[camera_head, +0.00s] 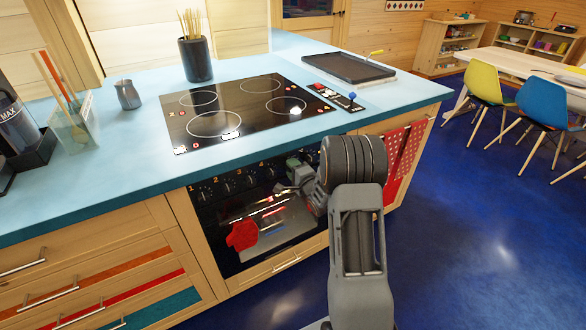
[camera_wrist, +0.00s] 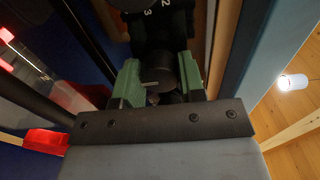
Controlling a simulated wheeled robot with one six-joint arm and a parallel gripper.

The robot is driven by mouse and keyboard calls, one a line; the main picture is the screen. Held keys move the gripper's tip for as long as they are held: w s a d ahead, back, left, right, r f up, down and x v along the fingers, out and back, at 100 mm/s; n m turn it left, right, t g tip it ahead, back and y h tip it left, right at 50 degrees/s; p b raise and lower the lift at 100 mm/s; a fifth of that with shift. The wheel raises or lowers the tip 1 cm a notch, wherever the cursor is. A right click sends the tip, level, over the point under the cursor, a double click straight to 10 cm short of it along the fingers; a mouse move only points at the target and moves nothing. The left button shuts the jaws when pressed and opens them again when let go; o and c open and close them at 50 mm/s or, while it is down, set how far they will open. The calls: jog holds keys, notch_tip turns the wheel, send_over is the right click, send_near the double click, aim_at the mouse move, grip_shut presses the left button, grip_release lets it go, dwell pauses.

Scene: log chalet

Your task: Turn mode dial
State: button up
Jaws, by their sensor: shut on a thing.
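The oven's black front panel (camera_head: 239,183) has a row of dark dials with white numbers above them. My gripper (camera_head: 285,186) reaches in from the right, at the right part of this panel. In the wrist view its two green fingers (camera_wrist: 160,84) stand on either side of a dark round dial (camera_wrist: 189,70) and are shut on it. White figures 2 and 3 show on the dark panel just above. My wrist and fingers hide the held dial in the head view, and the dial's setting cannot be read.
A red mitt-shaped item (camera_head: 242,235) is at the oven door, above a metal drawer handle (camera_head: 287,264). The blue counter (camera_head: 120,160) overhangs the panel and holds a black hob (camera_head: 243,116). A red dotted towel (camera_head: 403,152) hangs to the right. Blue floor is open at right.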

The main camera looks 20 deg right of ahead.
dwell(0.4)
jog(key=o, duration=0.9)
jog(key=shift+o, duration=0.2)
jog(key=s+d, duration=0.1)
jog(key=s, duration=1.2)
jog(key=shift+s+d, duration=0.3)
jog(key=shift+s, duration=0.05)
